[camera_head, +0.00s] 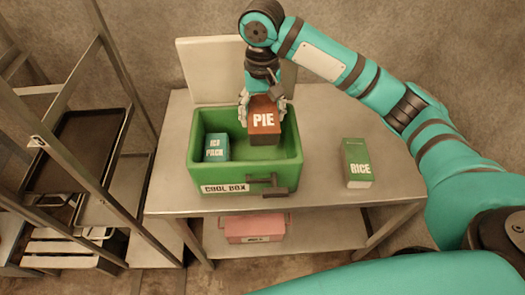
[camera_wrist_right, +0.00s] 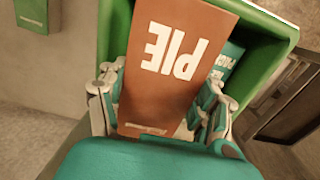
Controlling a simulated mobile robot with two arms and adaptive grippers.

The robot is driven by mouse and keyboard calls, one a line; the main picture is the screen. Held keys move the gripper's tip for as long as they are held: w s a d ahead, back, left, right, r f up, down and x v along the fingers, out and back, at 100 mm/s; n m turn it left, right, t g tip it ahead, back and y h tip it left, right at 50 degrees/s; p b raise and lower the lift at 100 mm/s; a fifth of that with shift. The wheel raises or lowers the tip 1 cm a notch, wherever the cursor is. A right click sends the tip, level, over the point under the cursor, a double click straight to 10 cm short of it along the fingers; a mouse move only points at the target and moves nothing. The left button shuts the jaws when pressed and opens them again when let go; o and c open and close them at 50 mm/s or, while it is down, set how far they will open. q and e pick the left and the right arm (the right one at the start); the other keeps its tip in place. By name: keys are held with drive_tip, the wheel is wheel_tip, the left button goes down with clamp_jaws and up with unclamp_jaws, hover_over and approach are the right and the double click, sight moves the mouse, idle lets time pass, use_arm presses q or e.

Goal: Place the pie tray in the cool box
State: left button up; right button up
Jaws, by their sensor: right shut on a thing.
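The brown pie tray (camera_head: 264,120), a box marked PIE, is held by my right gripper (camera_head: 264,100) inside or just above the right part of the green cool box (camera_head: 240,182). It fills the middle of the right wrist view (camera_wrist_right: 175,65), with a finger on each side of it. Whether its underside touches the cool box floor cannot be told. The cool box stands open on the metal table, its pale lid (camera_head: 209,72) upright behind it. A teal ice pack (camera_head: 217,147) lies in the left part of the cool box. My left gripper is not in view.
A green rice box (camera_head: 357,163) stands on the table (camera_head: 318,125) to the right, with bare tabletop between it and the cool box. A pink box (camera_head: 254,228) is on the lower shelf. A metal rack (camera_head: 75,150) with dark trays stands at the left.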

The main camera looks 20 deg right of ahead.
wheel_tip(320, 180, down, 11)
drive_tip(key=shift+p, duration=0.95)
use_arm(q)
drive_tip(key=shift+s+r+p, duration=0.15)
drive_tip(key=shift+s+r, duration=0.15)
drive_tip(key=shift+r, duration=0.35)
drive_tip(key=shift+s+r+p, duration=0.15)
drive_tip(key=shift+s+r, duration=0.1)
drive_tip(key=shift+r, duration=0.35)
use_arm(e)
drive_tip(key=shift+f, duration=2.3)
drive_tip(key=o, duration=1.6)
drive_tip(key=shift+f, duration=0.15)
drive_tip(key=shift+o, duration=0.2)
drive_tip(key=shift+r, duration=0.5)
use_arm(q)
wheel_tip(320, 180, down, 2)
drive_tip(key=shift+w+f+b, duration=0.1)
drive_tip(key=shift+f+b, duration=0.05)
drive_tip(key=shift+b, duration=1)
use_arm(e)
wheel_tip(320, 180, up, 11)
drive_tip(key=shift+r, duration=0.15)
